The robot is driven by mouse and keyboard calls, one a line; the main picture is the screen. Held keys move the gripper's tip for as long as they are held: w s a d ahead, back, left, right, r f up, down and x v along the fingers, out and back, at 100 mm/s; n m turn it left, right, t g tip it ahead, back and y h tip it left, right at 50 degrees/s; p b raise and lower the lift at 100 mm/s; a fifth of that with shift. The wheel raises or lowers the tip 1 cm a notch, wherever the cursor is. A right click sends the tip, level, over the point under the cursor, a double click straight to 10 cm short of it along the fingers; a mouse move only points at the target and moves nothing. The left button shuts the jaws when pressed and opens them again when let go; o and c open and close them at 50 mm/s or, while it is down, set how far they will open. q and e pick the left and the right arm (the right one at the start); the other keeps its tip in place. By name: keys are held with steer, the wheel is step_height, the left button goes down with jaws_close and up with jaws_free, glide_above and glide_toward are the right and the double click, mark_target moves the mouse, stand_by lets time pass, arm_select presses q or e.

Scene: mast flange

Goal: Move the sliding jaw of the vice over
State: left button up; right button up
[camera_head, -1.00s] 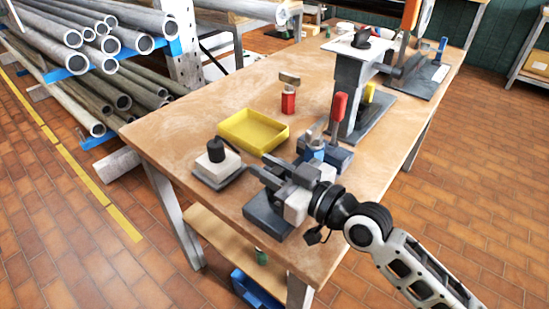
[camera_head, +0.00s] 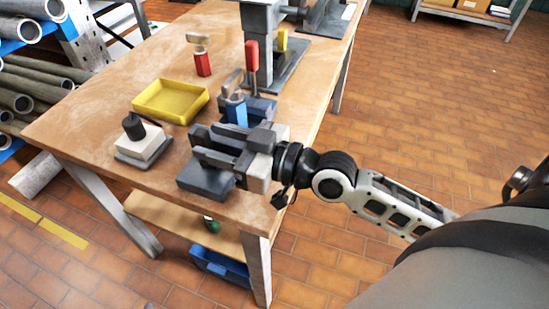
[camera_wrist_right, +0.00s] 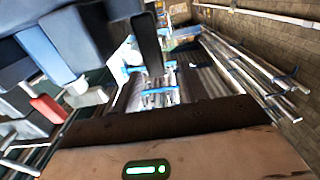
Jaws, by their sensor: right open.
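The vice (camera_head: 206,181) appears to be the dark grey block-like body at the near edge of the wooden bench. My right gripper (camera_head: 212,146) is over it, with its fingers pointing left and apart. The fingers and grey vice parts overlap in the head view, so I cannot tell the sliding jaw from the fixed one, nor whether a finger touches it. In the right wrist view a dark finger (camera_wrist_right: 148,45) hangs at the top centre, with blue-grey blocks to its left. My left gripper is not in view.
A white block with a black knob (camera_head: 140,138) stands left of the vice. Behind are a yellow tray (camera_head: 172,101), a tool block (camera_head: 258,107) with upright handles, a red-based tool (camera_head: 202,63) and a grey column (camera_head: 260,40). Pipes (camera_head: 35,95) fill a rack at left.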

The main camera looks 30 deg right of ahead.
arm_select(q)
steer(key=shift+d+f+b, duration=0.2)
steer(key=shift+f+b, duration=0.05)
steer(key=shift+b, duration=0.4)
arm_select(e)
steer(key=v, duration=1)
steer(key=shift+s, duration=0.2)
steer(key=shift+d, duration=0.15)
